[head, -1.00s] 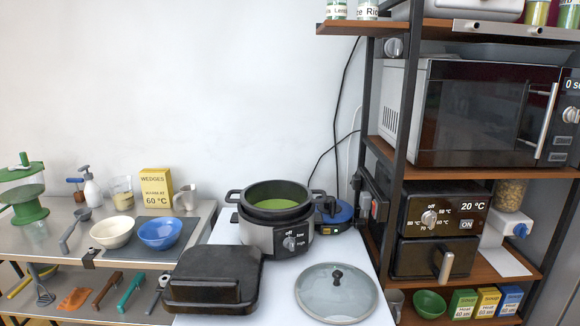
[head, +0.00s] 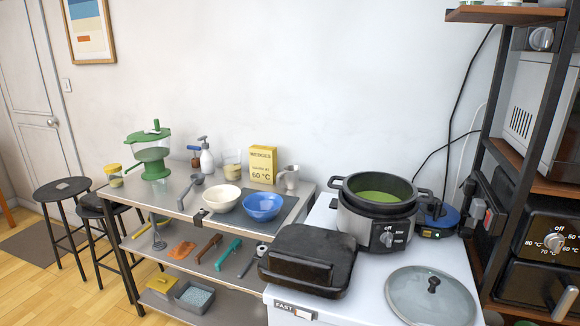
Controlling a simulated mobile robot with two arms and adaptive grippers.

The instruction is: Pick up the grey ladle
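The grey ladle (head: 187,190) lies on the steel top of the side table (head: 165,203), to the left of a white bowl (head: 222,198). Its handle points toward the table's front edge and its bowl end is toward the back. Neither of my grippers is in view.
A blue bowl (head: 262,207) stands right of the white bowl. Behind are a soap bottle (head: 206,158) and a yellow box (head: 262,166). A black appliance (head: 308,264) and a pot of green soup (head: 378,205) stand on the white counter. Stools (head: 65,200) stand at the left.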

